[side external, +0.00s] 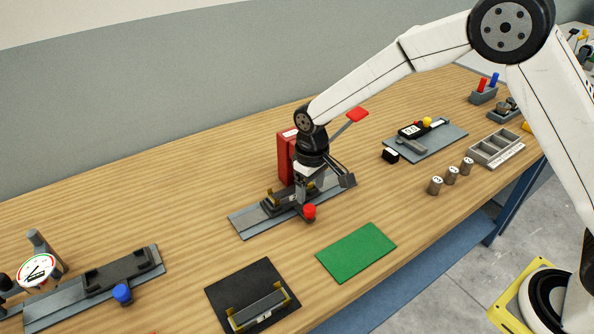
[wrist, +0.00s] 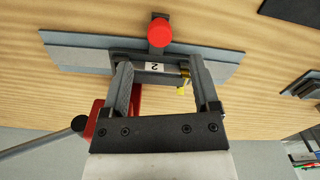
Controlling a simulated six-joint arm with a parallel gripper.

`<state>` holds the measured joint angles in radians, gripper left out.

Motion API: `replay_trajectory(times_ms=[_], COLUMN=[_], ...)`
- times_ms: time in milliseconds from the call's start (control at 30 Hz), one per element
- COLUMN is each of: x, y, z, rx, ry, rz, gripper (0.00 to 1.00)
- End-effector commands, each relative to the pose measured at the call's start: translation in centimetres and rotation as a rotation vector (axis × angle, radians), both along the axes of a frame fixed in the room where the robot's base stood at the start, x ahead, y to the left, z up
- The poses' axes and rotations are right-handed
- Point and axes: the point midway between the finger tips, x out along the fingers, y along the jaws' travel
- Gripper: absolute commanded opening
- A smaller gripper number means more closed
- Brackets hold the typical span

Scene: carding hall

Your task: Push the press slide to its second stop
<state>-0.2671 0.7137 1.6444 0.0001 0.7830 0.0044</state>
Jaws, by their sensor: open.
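The red press (side external: 286,160), with a red-tipped lever (side external: 356,114), stands at the middle of the bench. In front of it is a grey rail (side external: 250,222) carrying a dark slide (side external: 275,201) with brass-coloured clips. A red knob (side external: 309,210) sits at the rail's front edge. My gripper (side external: 307,191) is down over the slide, partly hiding it and the press. In the wrist view, my open gripper (wrist: 163,82) has fingers apart either side of a "2" label (wrist: 152,67), near the red knob (wrist: 159,31). I cannot tell whether a finger touches the slide.
A second rail (side external: 70,300) with a blue knob and a dial gauge (side external: 38,271) is at left. A black mat (side external: 228,284) holding a part and a bare green mat (side external: 356,252) lie in front. Labelled cylinders (side external: 451,175) and a divided tray (side external: 497,147) stand at right.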

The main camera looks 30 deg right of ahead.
Motion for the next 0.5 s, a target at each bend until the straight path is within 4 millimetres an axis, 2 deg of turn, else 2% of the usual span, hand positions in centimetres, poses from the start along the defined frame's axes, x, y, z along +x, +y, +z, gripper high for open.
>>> replay_trajectory(times_ms=[500], x=[-0.1], y=[0.0], z=[-5.7], rx=[0.0], ry=[0.002], rz=[0.0], gripper=[0.78])
